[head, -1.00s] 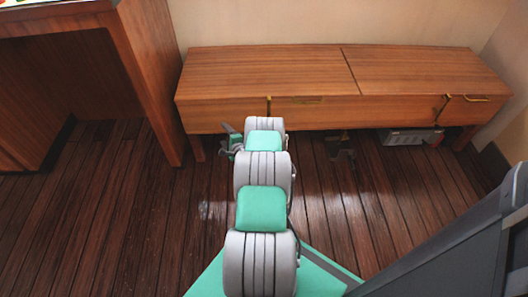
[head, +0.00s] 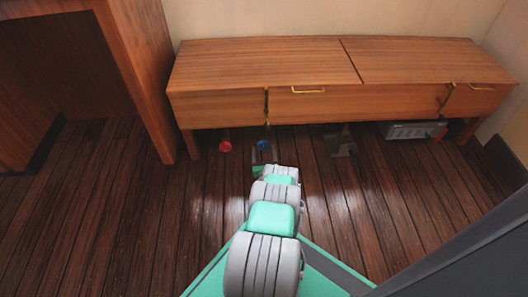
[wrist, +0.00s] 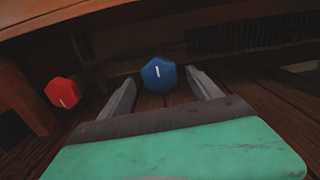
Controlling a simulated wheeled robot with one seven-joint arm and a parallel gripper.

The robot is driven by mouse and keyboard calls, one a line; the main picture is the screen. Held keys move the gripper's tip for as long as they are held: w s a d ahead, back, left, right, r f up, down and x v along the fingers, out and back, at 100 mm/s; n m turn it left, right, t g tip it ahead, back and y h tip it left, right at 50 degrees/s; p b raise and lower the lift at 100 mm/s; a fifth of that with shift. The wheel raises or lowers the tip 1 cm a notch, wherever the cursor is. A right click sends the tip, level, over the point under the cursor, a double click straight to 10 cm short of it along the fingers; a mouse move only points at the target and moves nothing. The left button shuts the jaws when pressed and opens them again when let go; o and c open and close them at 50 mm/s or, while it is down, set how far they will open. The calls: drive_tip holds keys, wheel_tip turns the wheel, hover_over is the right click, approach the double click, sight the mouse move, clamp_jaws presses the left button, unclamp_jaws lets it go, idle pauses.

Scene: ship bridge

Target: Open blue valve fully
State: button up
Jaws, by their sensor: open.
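The blue valve (wrist: 159,75) is a small faceted knob with a white mark, low under the wooden bench. In the wrist view it sits between and just beyond the tips of my gripper (wrist: 160,82), whose two grey fingers are spread open and empty. I cannot tell whether either finger touches it. In the head view the blue valve (head: 262,145) shows just beyond the end of my arm, near my gripper (head: 263,155). A red valve (wrist: 63,92) with a white mark is to its left, and it also shows in the head view (head: 225,146).
The wooden bench (head: 340,75) with brass handles overhangs the valves. A bench leg (head: 192,145) stands left of the red valve. A grey box (head: 411,130) and a dark object (head: 341,144) are under the bench to the right. A desk (head: 140,80) stands at the left.

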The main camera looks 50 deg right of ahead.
drive_tip(key=shift+x, duration=1.1)
drive_tip(key=c, duration=1.3)
